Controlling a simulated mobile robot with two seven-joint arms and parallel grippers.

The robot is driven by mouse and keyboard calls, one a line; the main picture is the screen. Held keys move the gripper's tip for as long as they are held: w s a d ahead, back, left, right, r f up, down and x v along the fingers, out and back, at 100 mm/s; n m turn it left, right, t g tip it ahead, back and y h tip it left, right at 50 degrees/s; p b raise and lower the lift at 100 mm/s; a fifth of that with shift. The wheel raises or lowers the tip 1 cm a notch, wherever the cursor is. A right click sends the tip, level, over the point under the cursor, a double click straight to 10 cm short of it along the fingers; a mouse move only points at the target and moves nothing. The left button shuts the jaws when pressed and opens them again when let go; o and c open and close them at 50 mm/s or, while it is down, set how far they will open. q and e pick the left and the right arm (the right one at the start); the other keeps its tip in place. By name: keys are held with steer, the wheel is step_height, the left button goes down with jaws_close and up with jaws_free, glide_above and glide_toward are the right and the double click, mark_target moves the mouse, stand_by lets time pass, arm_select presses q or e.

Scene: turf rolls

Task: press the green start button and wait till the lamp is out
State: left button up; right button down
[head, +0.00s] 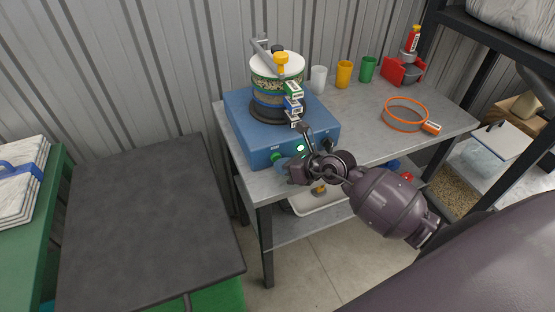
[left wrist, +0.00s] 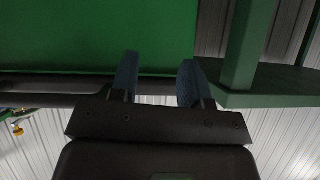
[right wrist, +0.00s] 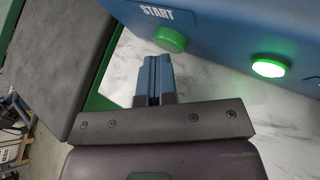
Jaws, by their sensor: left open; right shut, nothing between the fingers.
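The blue machine (head: 262,135) stands on the grey table with a stack of round sieves (head: 277,85) on top. Its green start button (right wrist: 170,39) sits under the word START in the right wrist view; it also shows in the head view (head: 277,157). The lamp (right wrist: 270,67) to its right glows bright green-white. My right gripper (right wrist: 155,62) is shut and empty, its blue fingertips just below the button in that picture, with a small gap visible. My left gripper (left wrist: 157,75) is open and empty, facing a green surface.
An orange-rimmed sieve ring (head: 405,114) lies to the right. A dark flat-topped surface (head: 145,225) lies to the left. A white tray (head: 318,203) is below the table.

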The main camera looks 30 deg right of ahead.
arm_select(q)
steer(key=shift+w, duration=0.1)
arm_select(e)
steer(key=shift+r, duration=0.1)
steer(key=shift+s+p, duration=0.5)
steer(key=shift+s, duration=0.35)
arm_select(q)
steer(key=shift+w+r, duration=0.3)
steer(key=shift+r, duration=0.6)
arm_select(e)
steer(key=shift+a, duration=0.1)
steer(key=shift+s, duration=0.1)
